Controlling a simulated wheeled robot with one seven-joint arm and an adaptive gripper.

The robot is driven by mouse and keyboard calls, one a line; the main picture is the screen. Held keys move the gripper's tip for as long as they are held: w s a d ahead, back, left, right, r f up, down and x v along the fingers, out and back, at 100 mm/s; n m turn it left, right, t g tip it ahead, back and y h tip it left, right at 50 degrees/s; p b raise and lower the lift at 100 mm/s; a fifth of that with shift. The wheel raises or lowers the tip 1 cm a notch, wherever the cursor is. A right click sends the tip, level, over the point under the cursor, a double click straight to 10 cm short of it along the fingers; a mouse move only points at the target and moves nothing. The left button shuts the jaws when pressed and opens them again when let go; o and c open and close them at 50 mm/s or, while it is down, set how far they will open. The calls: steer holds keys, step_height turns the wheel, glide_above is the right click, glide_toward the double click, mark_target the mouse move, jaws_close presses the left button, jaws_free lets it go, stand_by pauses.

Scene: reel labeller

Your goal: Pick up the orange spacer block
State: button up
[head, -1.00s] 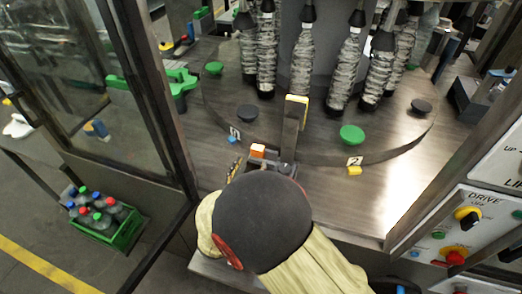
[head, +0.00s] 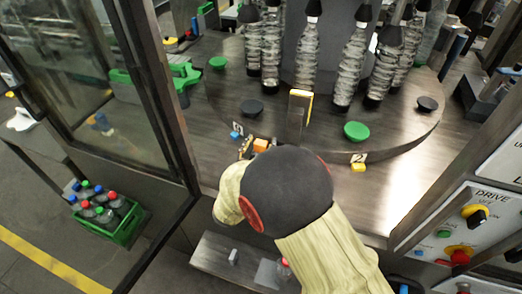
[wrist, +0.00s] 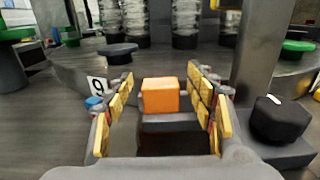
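The orange spacer block (wrist: 160,95) is a small cube resting on a dark grey support in the middle of the wrist view. In the head view the block (head: 261,145) shows just beyond my arm, near the edge of the round machine table. My gripper (wrist: 161,82) is open, with yellow-padded fingers to the left and right of the block. Gaps show between the block and both fingers in the wrist view. In the head view my wrist hides most of the gripper, and one finger shows left of the block.
A dark knob (wrist: 280,118) sits close to the right finger. A blue piece (head: 236,134) and a yellow piece (head: 358,167) lie nearby. Wrapped bottles (head: 312,55) hang behind.

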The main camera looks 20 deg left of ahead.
steer(key=shift+c, duration=1.2)
steer(key=c, duration=1)
steer(key=shift+c, duration=0.6)
steer(key=shift+r, duration=0.15)
steer(key=shift+c, duration=0.2)
